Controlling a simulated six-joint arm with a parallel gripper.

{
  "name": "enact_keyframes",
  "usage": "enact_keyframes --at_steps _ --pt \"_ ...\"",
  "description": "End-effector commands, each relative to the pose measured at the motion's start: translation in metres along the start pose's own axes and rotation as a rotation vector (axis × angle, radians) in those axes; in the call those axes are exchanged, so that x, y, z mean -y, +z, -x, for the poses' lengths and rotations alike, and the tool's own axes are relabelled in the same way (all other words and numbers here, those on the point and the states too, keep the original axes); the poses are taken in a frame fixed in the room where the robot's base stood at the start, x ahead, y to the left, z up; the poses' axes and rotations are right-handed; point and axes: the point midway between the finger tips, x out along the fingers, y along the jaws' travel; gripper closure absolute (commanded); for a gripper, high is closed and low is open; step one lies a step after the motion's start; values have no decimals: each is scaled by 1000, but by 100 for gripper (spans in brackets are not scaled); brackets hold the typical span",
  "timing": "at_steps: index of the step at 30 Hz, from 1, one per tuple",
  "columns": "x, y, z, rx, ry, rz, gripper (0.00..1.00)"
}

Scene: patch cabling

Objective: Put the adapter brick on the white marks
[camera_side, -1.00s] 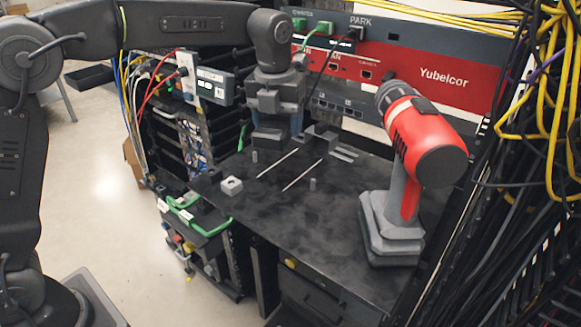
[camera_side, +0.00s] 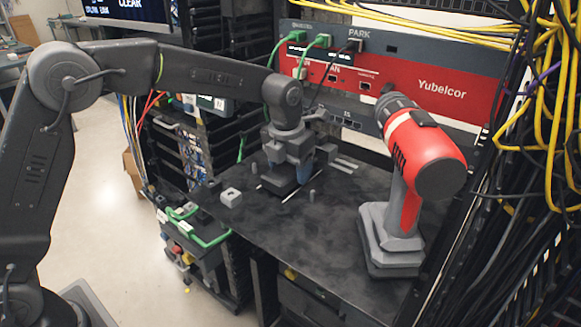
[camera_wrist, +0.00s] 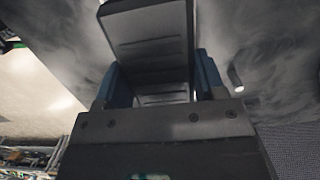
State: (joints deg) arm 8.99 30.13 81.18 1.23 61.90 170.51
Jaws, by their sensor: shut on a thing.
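The adapter brick (camera_side: 279,184) is a dark grey block held low at the tabletop between the two white marks. I cannot tell whether it touches the surface. The right white mark (camera_side: 294,197) shows in part beside the brick, and only a short bit of the left one (camera_side: 260,187) shows. My gripper (camera_side: 292,166) is above the brick and shut on it. In the wrist view the brick (camera_wrist: 148,38) sits between the blue finger pads of my gripper (camera_wrist: 160,82). The brick and fingers hide much of the marks.
Short grey pegs stand on the black table (camera_side: 290,235), one right of the brick (camera_side: 311,196) and one behind left (camera_side: 254,168). A small grey block (camera_side: 231,197) lies to the left. A red drill (camera_side: 410,180) stands at the right. The front table is clear.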

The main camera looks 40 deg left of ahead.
Motion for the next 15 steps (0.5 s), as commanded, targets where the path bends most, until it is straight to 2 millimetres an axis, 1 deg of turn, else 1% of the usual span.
enact_keyframes --at_steps 10,11,15 --pt "0 0 -2 2 0 1 69" --pt "0 0 -4 1 0 1 35" --pt "0 0 -3 1 0 1 22"
